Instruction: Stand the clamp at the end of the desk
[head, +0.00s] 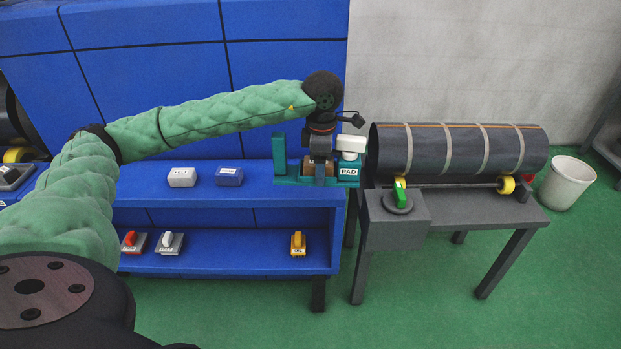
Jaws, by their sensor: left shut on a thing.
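My left gripper (320,150) points down over the right end of the blue desk. It is shut on a brown labelled block (310,170), which sits low between the fingers and is partly hidden by them. The block is in the middle of a teal frame (287,181) with an upright post at its left end. A teal piece marked PAD (349,171), with a white top, is at the frame's right end. I cannot read the block's label or tell for sure which piece is the clamp. My right gripper is out of view.
Red-, white- and yellow-topped pieces stand on the lower shelf (230,262). A grey table (460,210) with a dark roller (470,148) stands right, beyond a narrow gap.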

